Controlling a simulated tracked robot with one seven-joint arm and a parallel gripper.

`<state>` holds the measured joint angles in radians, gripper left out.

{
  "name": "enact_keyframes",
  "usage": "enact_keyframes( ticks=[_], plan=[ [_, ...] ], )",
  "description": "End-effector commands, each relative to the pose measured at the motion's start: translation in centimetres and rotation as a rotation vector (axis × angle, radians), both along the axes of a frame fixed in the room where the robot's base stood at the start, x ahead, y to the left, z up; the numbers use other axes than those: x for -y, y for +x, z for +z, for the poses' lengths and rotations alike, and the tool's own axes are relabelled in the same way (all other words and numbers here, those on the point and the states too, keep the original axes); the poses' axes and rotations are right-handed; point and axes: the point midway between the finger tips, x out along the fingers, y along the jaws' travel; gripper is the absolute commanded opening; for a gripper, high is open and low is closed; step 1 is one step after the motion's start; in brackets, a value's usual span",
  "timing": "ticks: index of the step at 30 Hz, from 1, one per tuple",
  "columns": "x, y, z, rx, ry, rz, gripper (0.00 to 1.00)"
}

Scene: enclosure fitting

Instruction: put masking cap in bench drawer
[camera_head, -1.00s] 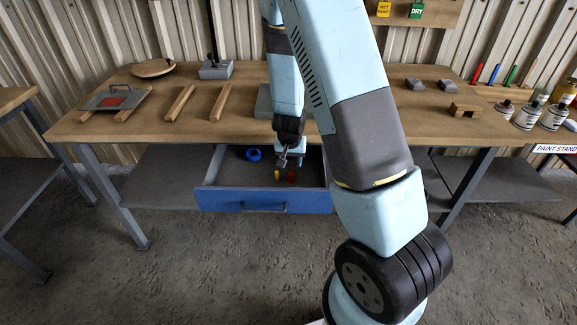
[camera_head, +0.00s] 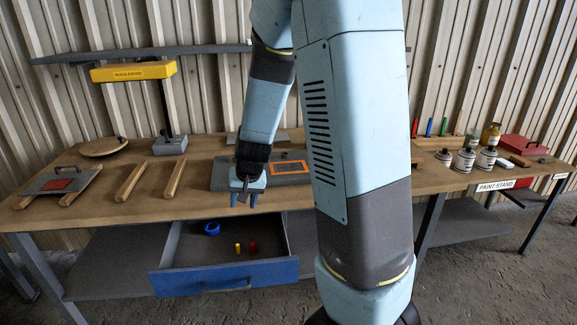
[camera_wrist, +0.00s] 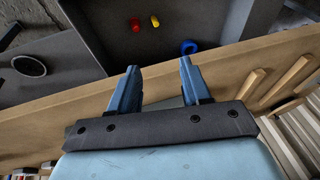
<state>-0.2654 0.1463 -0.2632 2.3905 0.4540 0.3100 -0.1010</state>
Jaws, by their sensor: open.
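The blue-fronted bench drawer (camera_head: 222,277) is pulled open under the bench. Inside it lie a small yellow piece (camera_head: 238,248), a small red piece (camera_head: 253,247) and a blue ring (camera_head: 212,228). The wrist view also shows the red piece (camera_wrist: 134,24), the yellow piece (camera_wrist: 154,20) and the blue ring (camera_wrist: 189,46). I cannot tell which of these is the masking cap. My gripper (camera_head: 244,198) is above the bench's front edge, higher than the drawer. In the wrist view, my gripper (camera_wrist: 158,76) has its two blue fingers apart with nothing between them.
A grey enclosure (camera_head: 290,178) with an orange-framed panel stands on the bench (camera_head: 140,212) behind my gripper. Wooden rails (camera_head: 130,182), a plate with a red patch (camera_head: 58,182) and a yellow-topped stand (camera_head: 133,72) are at left. Paint cans (camera_head: 465,160) stand at right.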

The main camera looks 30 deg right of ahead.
Motion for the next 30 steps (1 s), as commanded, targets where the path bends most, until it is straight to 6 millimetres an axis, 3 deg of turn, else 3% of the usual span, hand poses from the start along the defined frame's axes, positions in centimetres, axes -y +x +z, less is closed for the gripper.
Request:
enact_keyframes(
  ticks=[1,6,15,24,30],
  plan=[
    [0.0,-0.6,1.7,0.014,0.013,0.015,0.48],
    [0.0,-3.2,6.4,0.042,0.035,0.073,0.48],
    [0.7,-8.9,13.5,0.096,0.018,0.168,0.48],
    [2.0,-15.8,18.8,0.146,-0.067,0.232,0.48],
    [3.0,-20.3,21.0,0.17,-0.149,0.251,0.48]
  ],
)
